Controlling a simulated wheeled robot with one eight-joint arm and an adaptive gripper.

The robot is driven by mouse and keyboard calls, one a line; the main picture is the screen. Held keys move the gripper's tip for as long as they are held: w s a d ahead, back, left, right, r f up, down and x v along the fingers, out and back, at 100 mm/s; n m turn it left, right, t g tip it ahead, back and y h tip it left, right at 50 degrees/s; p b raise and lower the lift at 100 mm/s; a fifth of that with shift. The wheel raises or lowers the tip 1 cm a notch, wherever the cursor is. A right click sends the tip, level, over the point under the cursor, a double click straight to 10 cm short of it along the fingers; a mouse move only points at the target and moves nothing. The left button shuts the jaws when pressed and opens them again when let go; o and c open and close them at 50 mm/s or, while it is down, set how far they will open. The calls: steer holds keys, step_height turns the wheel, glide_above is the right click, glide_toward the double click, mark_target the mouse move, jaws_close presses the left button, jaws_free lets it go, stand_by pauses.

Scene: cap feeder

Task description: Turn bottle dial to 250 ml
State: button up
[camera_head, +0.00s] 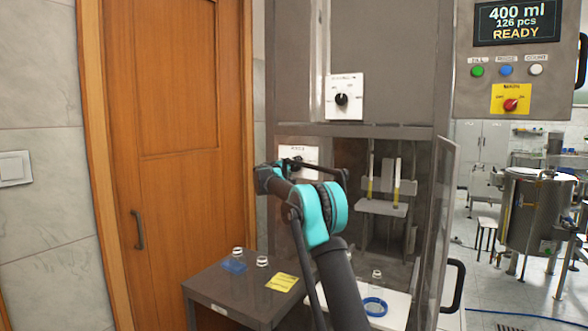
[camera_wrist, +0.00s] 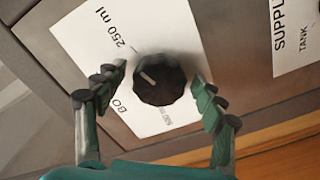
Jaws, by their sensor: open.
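The bottle dial is a black faceted knob (camera_wrist: 163,84) on a white plate (camera_wrist: 95,40) in the wrist view. The plate reads "250 ml" above left of the knob and "500 ml" below right. A short white pointer line on the knob lies on its upper-left side, near the middle; its exact setting is hard to tell. My gripper (camera_wrist: 158,84) is open, one finger either side of the knob, with gaps visible. In the head view, my gripper (camera_head: 290,168) is at the lower white dial plate (camera_head: 311,154) and partly covers it. The display (camera_head: 517,22) reads "400 ml, 126 pcs, READY".
Another dial (camera_head: 342,99) sits higher on the grey machine. A plate marked "SUPPLY TANK" (camera_wrist: 298,35) is beside the dial plate. An open clear door (camera_head: 437,230) stands right of the bay. A low table (camera_head: 228,292) with small bottles is below my arm.

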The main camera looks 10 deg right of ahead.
steer(key=v, duration=1.2)
steer(key=s+d+f+m+g+y, duration=0.1)
steer(key=s+d+f+g, duration=0.1)
steer(key=s+d+f, duration=0.5)
steer(key=s+d+f+m+g+y, duration=0.1)
steer(key=s+d+f+g, duration=0.25)
steer(key=s+f, duration=0.45)
steer(key=s+d+f+m+g+y, duration=0.15)
steer(key=s+d+f, duration=0.3)
steer(key=s, duration=0.55)
steer(key=s+a+f+g+y, duration=0.1)
steer(key=s+f+y, duration=0.1)
steer(key=s+f, duration=0.5)
steer(key=s+a+f+g+y, duration=0.1)
steer(key=s+f, duration=0.6)
steer(key=s, duration=0.9)
steer(key=s+a+f+g+y, duration=0.1)
steer(key=s+a+f+y, duration=0.1)
steer(key=s+f+y, duration=0.2)
steer(key=s+f, duration=0.3)
steer(key=s, duration=0.5)
steer(key=shift+f, duration=0.25)
